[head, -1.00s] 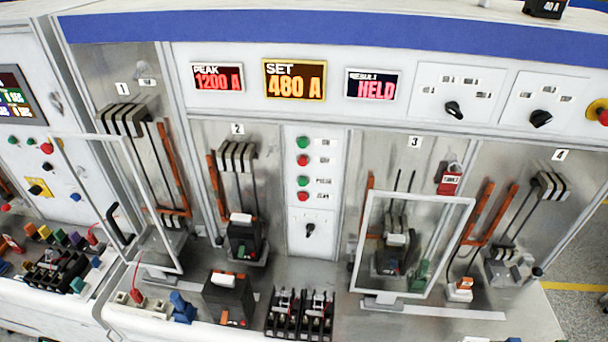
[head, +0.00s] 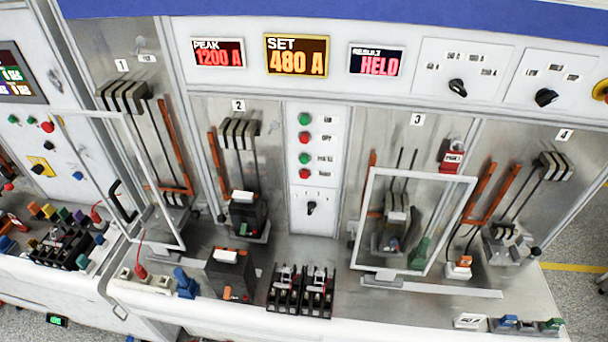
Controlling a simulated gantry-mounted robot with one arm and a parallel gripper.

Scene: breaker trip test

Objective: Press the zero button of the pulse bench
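The pulse bench has a narrow white control column (head: 314,218) in the middle. Four parts of it stand out as a stack of buttons: a green top button (head: 305,118), a red one (head: 304,138) below it, a lower green one (head: 304,158) and a red bottom button (head: 304,174). Their small labels are too blurred to tell surely which one reads zero. Above, the PEAK display (head: 218,54) reads 1200 A, the SET display (head: 297,55) reads 480 A and the RESULT display (head: 376,61) reads HELD. My gripper is not in view.
Bay 2 (head: 263,140), left of the buttons, holds a black breaker. A clear framed guard (head: 471,203) stands before bay 3, and another (head: 152,180) before bay 1. Breakers (head: 230,279) and a fuse block (head: 300,292) stand on the front shelf. The space before the buttons looks clear.

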